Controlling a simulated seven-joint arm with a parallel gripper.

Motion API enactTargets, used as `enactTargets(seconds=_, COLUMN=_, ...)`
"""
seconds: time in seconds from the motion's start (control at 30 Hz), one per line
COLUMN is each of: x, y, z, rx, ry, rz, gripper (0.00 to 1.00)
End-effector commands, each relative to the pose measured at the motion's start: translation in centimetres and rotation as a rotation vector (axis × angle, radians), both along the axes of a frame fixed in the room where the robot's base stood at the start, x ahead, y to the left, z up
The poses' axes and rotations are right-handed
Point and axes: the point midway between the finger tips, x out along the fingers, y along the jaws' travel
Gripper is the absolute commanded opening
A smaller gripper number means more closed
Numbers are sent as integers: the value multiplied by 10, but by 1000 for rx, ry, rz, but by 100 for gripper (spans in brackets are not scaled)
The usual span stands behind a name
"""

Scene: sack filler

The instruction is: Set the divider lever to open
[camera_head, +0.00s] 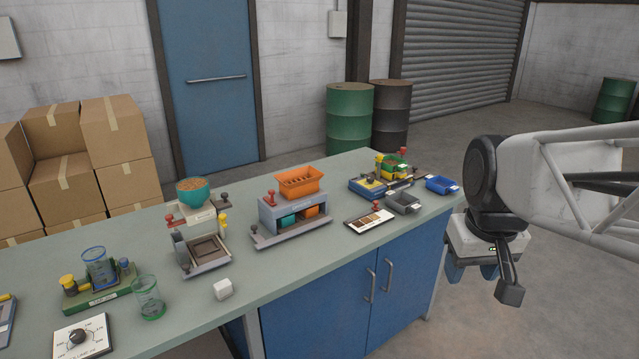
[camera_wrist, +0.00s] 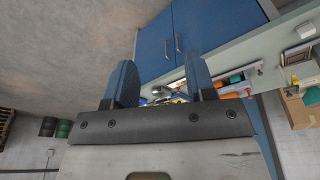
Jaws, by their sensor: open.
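The divider appears to be the grey stand (camera_head: 292,222) with an orange slotted hopper (camera_head: 298,181) on top, at the middle of the bench. A teal bin (camera_head: 288,220) and an orange bin (camera_head: 311,211) sit below the hopper. A red-knobbed lever (camera_head: 271,197) stands upright at its left; a dark knob (camera_head: 330,188) is at its right. I cannot read labels to tell which is the divider lever or its setting. My gripper (camera_head: 470,273) is open and empty, off the bench's right end, well away from the stand. Its two blue fingers show apart in the wrist view (camera_wrist: 160,65).
A white cube (camera_head: 223,289), glass beaker (camera_head: 149,297) and dial plate (camera_head: 82,336) lie nearer. A sample card (camera_head: 369,221), grey tray (camera_head: 403,203) and blue tray (camera_head: 442,185) lie right.

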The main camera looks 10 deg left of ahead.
Motion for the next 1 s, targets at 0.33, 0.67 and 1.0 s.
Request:
enactTargets(seconds=0.33, x=81, y=33, z=28, rx=-20, ry=26, rz=157, gripper=50)
enactTargets(seconds=0.67, x=156, y=73, z=44, rx=-39, ry=46, rz=307, gripper=50)
enactTargets(seconds=1.0, x=231, y=122, z=50, rx=-57, ry=67, rz=461, gripper=50)
